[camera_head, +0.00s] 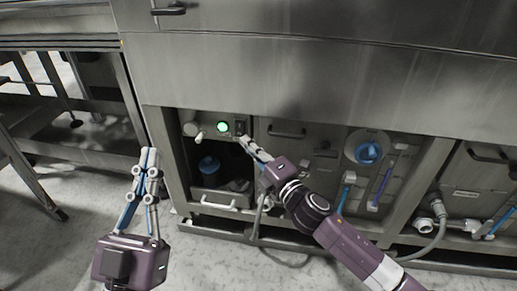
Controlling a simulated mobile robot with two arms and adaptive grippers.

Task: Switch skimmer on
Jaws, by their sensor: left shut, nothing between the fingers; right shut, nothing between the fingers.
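A dark switch (239,127) sits on a small control panel in the lower front of the washer, and I take it to be the skimmer switch. A green light (223,127) glows just left of it. My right gripper (243,141) is shut and empty, with its tips at or just below the switch; I cannot tell whether they touch it. The switch's position is too small to read. My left gripper (149,152) is shut and empty, pointing up in front of the washer's left leg, well away from the panel.
A blue round knob (368,153) and blue-handled levers are right of my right gripper. An open bay with a blue-capped container (209,165) lies below the panel. A hose (438,235) hangs at the lower right. The floor at lower left is mostly clear.

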